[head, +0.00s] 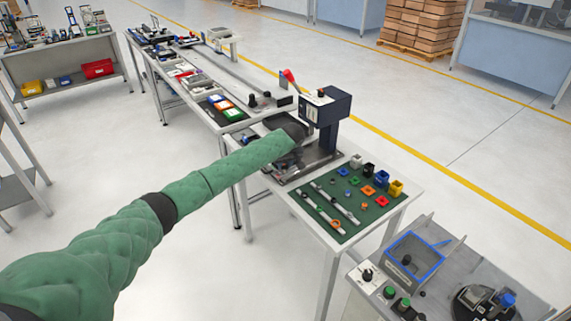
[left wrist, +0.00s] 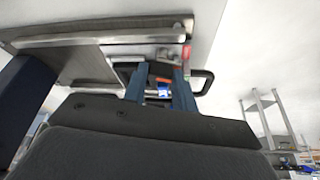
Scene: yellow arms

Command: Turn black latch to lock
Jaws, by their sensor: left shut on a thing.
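My left arm, in a green sleeve, reaches from the left of the head view to a dark blue bench machine (head: 326,108). The sleeve and dark wrist hide its gripper there. In the left wrist view, the two blue fingers of my left gripper (left wrist: 160,78) point up at the machine. A black loop-shaped handle, which looks like the black latch (left wrist: 206,82), shows at the right finger, and dark parts continue behind the fingers. The gripper seems shut on this latch, though the contact is partly hidden. The latch cannot be made out in the head view. My right gripper is not in view.
A grey bin with blue rim (head: 414,262) and control buttons stand at lower right. Long benches (head: 190,92) run behind.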

